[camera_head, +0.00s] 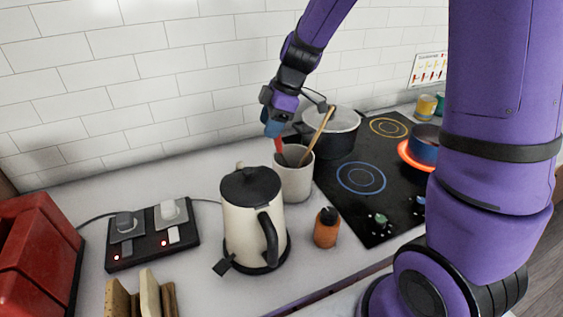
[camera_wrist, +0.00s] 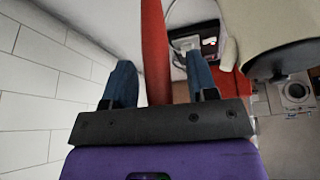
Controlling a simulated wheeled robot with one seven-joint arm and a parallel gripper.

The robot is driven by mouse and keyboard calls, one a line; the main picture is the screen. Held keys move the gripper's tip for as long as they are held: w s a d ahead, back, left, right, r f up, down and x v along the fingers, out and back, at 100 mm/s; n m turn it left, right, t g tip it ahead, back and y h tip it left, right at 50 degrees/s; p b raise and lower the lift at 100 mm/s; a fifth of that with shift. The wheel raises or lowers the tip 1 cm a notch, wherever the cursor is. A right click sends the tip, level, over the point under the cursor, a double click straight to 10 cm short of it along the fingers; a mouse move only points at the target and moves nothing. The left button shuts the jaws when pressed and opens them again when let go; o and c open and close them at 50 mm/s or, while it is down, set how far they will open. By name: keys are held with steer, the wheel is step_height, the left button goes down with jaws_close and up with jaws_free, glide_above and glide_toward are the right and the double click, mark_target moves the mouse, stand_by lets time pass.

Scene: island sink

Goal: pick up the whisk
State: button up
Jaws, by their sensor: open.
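A cream crock (camera_head: 294,182) stands behind the kettle and holds a red utensil (camera_head: 279,146) and a wooden-handled utensil (camera_head: 321,132). Their lower ends are hidden inside, so I cannot tell which is the whisk. My gripper (camera_head: 273,128) is above the crock, pointing down, at the top of the red utensil. In the wrist view my gripper (camera_wrist: 160,78) is open, with its two blue fingers apart. The red handle (camera_wrist: 155,45) runs between them, nearer the left finger.
A cream kettle (camera_head: 247,222) with a black lid stands in front of the crock, and an orange bottle (camera_head: 327,228) to the right. A black pot (camera_head: 337,139) is close on the right, on the hob (camera_head: 380,196). A socket block (camera_head: 152,238) lies left. The tiled wall is behind.

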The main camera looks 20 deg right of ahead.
steer(key=shift+c, duration=0.3)
jaws_close()
steer(key=shift+r, duration=0.15)
